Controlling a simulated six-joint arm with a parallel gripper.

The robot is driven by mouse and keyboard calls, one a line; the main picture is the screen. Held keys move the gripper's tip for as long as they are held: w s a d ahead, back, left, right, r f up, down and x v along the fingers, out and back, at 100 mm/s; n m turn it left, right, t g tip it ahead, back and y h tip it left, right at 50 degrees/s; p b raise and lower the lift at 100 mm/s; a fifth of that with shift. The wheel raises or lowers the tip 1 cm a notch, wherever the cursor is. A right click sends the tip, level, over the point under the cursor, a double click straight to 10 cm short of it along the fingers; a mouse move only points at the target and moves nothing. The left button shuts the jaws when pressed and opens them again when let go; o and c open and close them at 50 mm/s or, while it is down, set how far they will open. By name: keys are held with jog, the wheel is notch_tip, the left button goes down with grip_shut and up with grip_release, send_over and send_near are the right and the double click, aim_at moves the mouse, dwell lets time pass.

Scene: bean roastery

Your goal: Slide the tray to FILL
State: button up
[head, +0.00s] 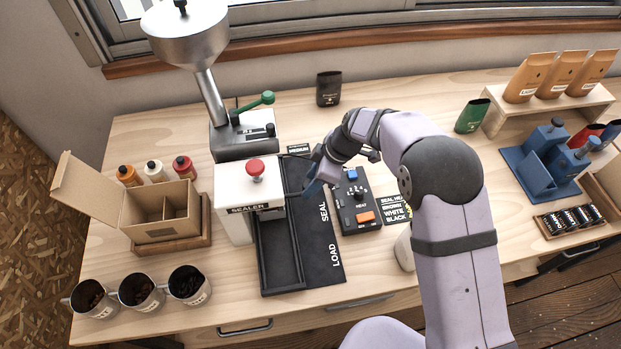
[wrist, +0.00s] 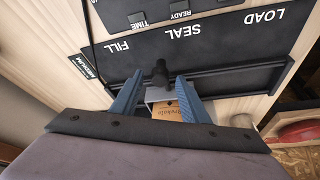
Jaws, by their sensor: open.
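A black label strip (head: 322,240) beside a dark track (head: 268,283) reads SEAL and LOAD in the head view. FILL also shows on the strip in the wrist view (wrist: 225,50). A dark knob (wrist: 160,74) stands by the track, between the FILL and SEAL marks. My gripper (wrist: 160,80) is open, with one blue finger on each side of the knob; contact cannot be told. A brown printed pouch (wrist: 165,110) shows behind the knob, between the fingers. The tray's body is mostly hidden. My gripper also shows in the head view (head: 314,180), beside the sealer.
The white sealer (head: 234,205) with its red button stands left of the track, below the hopper (head: 187,35). A control box (head: 356,205) sits close on the right. An open carton (head: 160,215) and several metal cups (head: 140,290) stand at left.

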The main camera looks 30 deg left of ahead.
jog(key=shift+a+f, duration=0.2)
jog(key=shift+f, duration=0.2)
grip_shut()
jog(key=shift+w+a+f+b, duration=0.1)
jog(key=shift+w+a+b, duration=0.5)
jog(key=shift+w+a, duration=0.15)
jog(key=shift+w+a+b, duration=1.7)
jog(key=shift+w+a, duration=0.4)
jog(key=shift+a, duration=0.15)
jog(key=shift+w+a+r, duration=0.1)
jog(key=shift+w+r, duration=0.1)
jog(key=shift+r, duration=0.1)
